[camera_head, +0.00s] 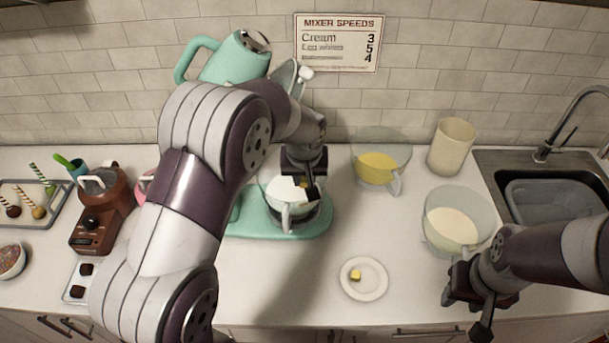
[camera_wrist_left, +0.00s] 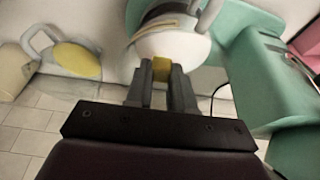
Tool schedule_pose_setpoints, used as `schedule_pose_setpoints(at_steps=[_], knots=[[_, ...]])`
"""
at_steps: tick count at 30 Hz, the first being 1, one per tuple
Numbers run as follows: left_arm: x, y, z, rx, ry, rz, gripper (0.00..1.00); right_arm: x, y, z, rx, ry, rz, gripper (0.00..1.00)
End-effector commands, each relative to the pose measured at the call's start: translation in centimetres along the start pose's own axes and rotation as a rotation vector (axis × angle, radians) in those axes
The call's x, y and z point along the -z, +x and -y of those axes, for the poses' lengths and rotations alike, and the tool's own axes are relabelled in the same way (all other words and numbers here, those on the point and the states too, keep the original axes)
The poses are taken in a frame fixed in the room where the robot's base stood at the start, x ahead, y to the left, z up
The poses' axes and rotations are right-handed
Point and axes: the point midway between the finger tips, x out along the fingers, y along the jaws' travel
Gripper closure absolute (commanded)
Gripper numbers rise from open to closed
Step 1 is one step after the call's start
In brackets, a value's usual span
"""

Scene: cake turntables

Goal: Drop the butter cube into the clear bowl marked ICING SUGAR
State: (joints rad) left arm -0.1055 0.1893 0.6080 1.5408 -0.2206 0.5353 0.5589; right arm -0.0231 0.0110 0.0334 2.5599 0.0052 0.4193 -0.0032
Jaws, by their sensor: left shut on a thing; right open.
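My left gripper (camera_head: 303,190) is shut on a yellow butter cube (camera_wrist_left: 161,69) and holds it over the mixer bowl (camera_head: 288,215), which has white contents. A second small yellow cube (camera_head: 355,275) lies on a white plate (camera_head: 372,291) at the front. A clear bowl with pale contents (camera_head: 458,222) stands at the right. Another clear bowl with yellow contents (camera_head: 378,165) stands at the back; it also shows in the left wrist view (camera_wrist_left: 75,60). I can read no ICING SUGAR mark on either. My right gripper (camera_head: 480,305) is open at the front right.
The mint mixer (camera_head: 235,62) has its head tilted up behind my left arm. A cream canister (camera_head: 451,146) stands beside the sink (camera_head: 555,200). A brown machine (camera_head: 100,212) and a tray of cake pops (camera_head: 30,200) are at the left. Counter around the plate is clear.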

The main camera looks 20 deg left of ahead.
Motion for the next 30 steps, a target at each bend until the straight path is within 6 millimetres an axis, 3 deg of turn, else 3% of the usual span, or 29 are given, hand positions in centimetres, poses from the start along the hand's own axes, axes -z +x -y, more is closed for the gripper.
schedule_pose_setpoints(at_steps=[5, 25, 26, 27, 28, 30], knots=[[-0.5, 1.7, -0.1, -0.001, 0.000, -0.001, 1.00, 0.1, -0.8, 0.0, 0.000, 0.000, 0.000, 0.57], [-1.0, 3.0, 0.0, 0.000, -0.001, 0.002, 1.00, -0.1, 0.4, 0.0, 0.000, 0.000, 0.000, 0.57], [-1.0, 3.0, 0.0, 0.000, -0.001, 0.003, 0.74, -0.1, 0.4, 0.0, 0.000, 0.000, 0.000, 0.57], [-1.1, 3.0, 0.0, 0.001, -0.001, 0.004, 0.61, -0.1, 0.4, 0.0, 0.000, 0.000, 0.000, 0.57], [-1.1, 3.0, 0.0, 0.001, -0.001, 0.004, 0.52, -0.1, 0.4, 0.0, 0.000, 0.000, 0.000, 0.57], [-1.1, 3.1, 0.0, 0.001, 0.000, 0.005, 0.52, -0.1, 0.4, 0.0, 0.000, 0.000, 0.000, 0.57]])
